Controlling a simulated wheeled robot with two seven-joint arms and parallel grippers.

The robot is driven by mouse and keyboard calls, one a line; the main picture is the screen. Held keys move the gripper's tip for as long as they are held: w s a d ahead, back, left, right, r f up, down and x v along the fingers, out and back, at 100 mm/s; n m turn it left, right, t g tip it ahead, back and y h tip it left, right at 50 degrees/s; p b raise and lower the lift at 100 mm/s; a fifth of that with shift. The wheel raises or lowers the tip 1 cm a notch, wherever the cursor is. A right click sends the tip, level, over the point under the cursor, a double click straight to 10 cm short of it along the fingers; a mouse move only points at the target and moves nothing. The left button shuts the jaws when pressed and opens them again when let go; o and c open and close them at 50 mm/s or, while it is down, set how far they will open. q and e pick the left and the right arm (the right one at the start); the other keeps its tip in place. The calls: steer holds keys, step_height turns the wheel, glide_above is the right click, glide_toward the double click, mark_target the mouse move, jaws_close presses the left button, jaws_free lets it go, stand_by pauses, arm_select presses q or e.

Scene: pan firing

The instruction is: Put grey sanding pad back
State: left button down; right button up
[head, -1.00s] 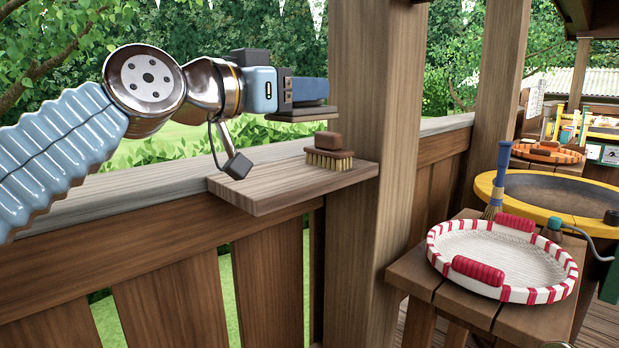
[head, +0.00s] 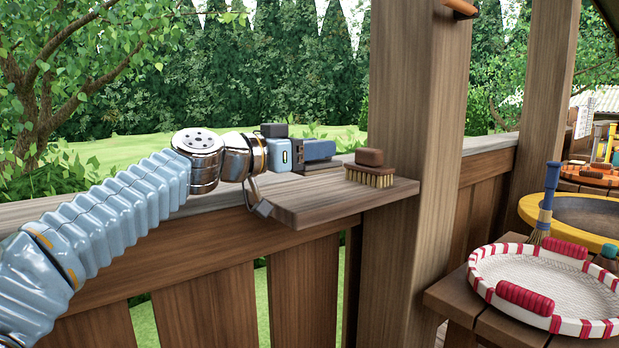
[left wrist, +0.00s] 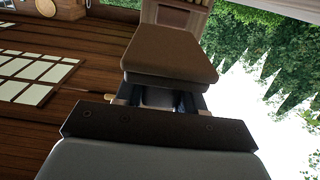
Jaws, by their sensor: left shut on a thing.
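My left gripper (head: 320,151) is at the left part of the small wooden shelf (head: 310,208), left of the brush. It is shut on the grey sanding pad (head: 322,167), a flat slab just under the blue fingers. In the left wrist view the pad (left wrist: 168,55) fills the upper middle as a grey-brown block beyond the gripper's dark crosspiece. The pad is low, close to the shelf top; I cannot tell whether it touches. My right gripper is not in view.
A brown brush (head: 370,170) with pale bristles stands on the shelf, just right of the pad. A thick wooden post (head: 415,130) rises at the shelf's right. A white tray with red stripes (head: 545,285) sits on a stool at the right. The shelf's front left is bare.

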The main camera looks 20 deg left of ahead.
arm_select(q)
steer(key=shift+w+a+f, duration=0.35)
steer(key=shift+w+f, duration=0.05)
steer(key=shift+f, duration=0.3)
steer(key=f, duration=0.1)
steer(key=f+b, duration=0.1)
steer(key=shift+w+a+f, duration=0.2)
steer(key=shift+w+f, duration=0.1)
steer(key=shift+f, duration=0.35)
steer(key=shift+f+b, duration=0.2)
steer(key=shift+b, duration=0.35)
steer(key=c, duration=0.7)
jaws_free()
steer(key=shift+r, duration=0.1)
